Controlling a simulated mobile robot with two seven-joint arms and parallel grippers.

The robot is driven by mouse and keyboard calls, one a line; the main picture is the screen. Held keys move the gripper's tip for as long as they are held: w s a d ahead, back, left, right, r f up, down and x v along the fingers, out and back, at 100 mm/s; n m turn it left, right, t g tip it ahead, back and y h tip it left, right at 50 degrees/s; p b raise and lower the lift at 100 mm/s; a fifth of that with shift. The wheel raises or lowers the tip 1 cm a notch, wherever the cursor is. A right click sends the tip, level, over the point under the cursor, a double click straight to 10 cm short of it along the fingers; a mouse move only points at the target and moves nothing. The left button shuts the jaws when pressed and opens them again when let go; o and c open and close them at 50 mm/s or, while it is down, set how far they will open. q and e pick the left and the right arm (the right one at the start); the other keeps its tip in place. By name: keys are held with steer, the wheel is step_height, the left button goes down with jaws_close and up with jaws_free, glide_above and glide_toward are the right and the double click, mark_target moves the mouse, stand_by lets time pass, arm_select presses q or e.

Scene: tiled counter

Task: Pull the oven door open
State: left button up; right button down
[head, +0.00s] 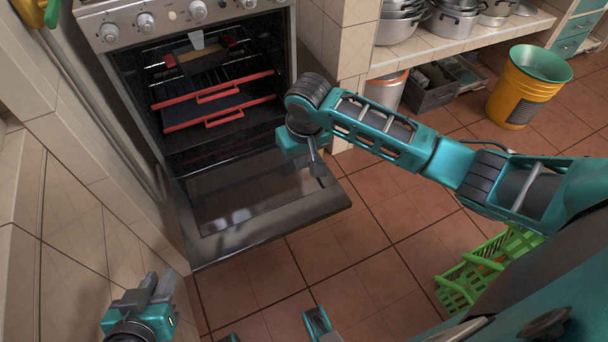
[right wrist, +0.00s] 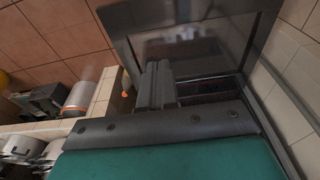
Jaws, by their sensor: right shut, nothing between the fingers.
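The oven (head: 190,28) stands at the upper left of the head view. Its door (head: 215,247) is folded down well open, inner glass facing up, and the cavity is exposed. The outer handle is hidden. My right gripper (head: 314,166) is shut and empty, over the door's right side near its edge; contact cannot be told. In the right wrist view, its fingers (right wrist: 155,85) lie together in front of the door (right wrist: 195,45). My left gripper (head: 150,288) is low at the left, apart from the door; its finger gap is unclear.
Red-edged racks (head: 215,92) sit inside the oven. A tiled counter wall (head: 345,65) stands right of it. A yellow bucket (head: 525,95), a grey crate (head: 430,90) and a green basket (head: 478,275) are at the right. Tiled floor (head: 350,300) before the door is clear.

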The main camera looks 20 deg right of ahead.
step_height(320, 180, down, 13)
steer(key=b, duration=0.5)
steer(key=shift+w, duration=0.25)
steer(key=shift+t, duration=0.6)
steer(key=s+f, duration=0.1)
steer(key=f, duration=0.2)
steer(key=s+f, duration=0.1)
steer(key=f, duration=0.4)
steer(key=shift+s+f+b, duration=0.3)
steer(key=shift+s, duration=0.1)
steer(key=shift+r, duration=0.15)
